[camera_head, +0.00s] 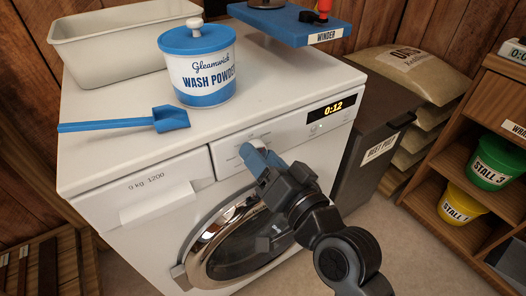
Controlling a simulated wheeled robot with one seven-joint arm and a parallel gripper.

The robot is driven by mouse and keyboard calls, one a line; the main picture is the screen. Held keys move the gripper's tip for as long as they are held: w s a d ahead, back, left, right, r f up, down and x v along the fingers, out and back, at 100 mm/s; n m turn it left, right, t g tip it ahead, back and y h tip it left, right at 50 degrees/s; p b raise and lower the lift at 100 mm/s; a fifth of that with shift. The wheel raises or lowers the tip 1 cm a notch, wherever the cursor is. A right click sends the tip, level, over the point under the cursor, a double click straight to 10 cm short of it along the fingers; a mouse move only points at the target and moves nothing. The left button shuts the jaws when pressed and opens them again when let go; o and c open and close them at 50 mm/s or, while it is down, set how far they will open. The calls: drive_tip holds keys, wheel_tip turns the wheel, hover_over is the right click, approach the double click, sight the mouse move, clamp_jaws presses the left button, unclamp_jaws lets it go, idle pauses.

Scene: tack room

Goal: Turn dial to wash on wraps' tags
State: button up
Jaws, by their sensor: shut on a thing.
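The white washing machine (120,167) fills the middle of the head view. Its dial, on the front panel, is mostly hidden behind my gripper; only a light-coloured edge (247,150) shows. My gripper (256,157), with blue fingertips, reaches up to the panel from the lower right and is shut on the dial. The markings around the dial are too small to read, so its setting cannot be told. A lit display (333,108) to the right reads 0:12. The wraps and their tags cannot be made out.
A wash powder tub (198,75), a blue scoop (130,122) and a cream bin (105,50) stand on the machine. A blue winder (290,28) is at the back. A dark beet pulp bin (365,165) and shelves with green (497,160) and yellow (458,205) buckets stand right.

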drive_tip(key=shift+m, duration=0.4)
drive_tip(key=o, duration=1)
drive_tip(key=shift+v, duration=3.9)
